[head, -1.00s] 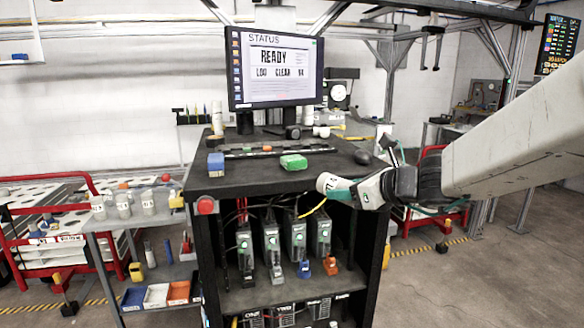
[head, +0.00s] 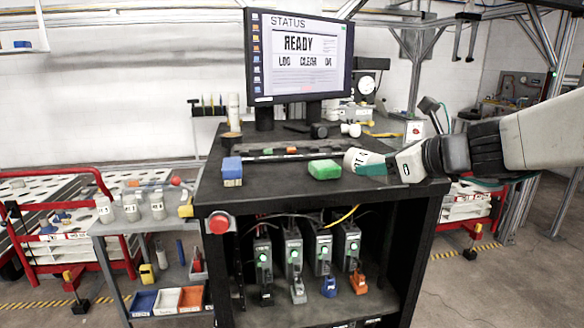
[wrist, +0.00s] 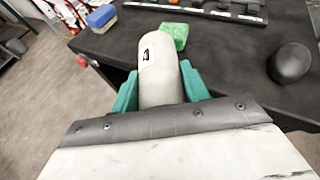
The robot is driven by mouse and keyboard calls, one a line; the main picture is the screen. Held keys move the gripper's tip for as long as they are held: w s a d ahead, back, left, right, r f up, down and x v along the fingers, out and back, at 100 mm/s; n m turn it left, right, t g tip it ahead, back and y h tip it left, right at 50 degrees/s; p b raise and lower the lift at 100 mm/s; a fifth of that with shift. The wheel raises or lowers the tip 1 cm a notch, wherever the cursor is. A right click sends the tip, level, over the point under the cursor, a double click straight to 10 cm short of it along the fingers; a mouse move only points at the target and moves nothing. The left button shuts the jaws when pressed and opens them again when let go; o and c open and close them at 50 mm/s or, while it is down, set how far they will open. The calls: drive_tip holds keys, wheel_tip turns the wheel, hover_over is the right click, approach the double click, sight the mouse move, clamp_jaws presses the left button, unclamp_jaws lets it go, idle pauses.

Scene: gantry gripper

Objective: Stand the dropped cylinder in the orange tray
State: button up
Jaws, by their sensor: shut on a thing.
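My gripper (head: 372,164) has teal fingers and is shut on a pale cylinder (head: 353,159) with a dark mark on its label. In the head view the cylinder lies nearly level at the right side of the black bench top. In the wrist view the cylinder (wrist: 158,72) points away between the two teal fingers (wrist: 160,90), its far end near the green block. I cannot tell whether it touches the bench. The orange tray (head: 191,299) is on the low shelf of the grey side cart at lower left, far from my gripper.
A green block (head: 325,170) and a blue block (head: 232,168) sit on the bench (head: 270,190). Similar pale cylinders (head: 131,207) stand on the cart's upper shelf. A white tray (head: 166,301) and a blue tray (head: 142,303) adjoin the orange one. A red button (head: 219,222) juts from the bench front.

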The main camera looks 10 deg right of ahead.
drive_tip(key=w+d, duration=0.1)
drive_tip(key=w, duration=0.4)
drive_tip(key=w+d+f, duration=0.1)
drive_tip(key=w, duration=0.4)
drive_tip(key=w+d, duration=0.2)
drive_tip(key=w, duration=0.3)
drive_tip(key=shift+w+f, duration=0.25)
drive_tip(key=shift+w, duration=0.1)
drive_tip(key=shift+f, duration=1.7)
drive_tip(key=shift+f, duration=0.1)
drive_tip(key=o, duration=1.4)
drive_tip(key=shift+f, duration=0.1)
drive_tip(key=shift+o, duration=0.2)
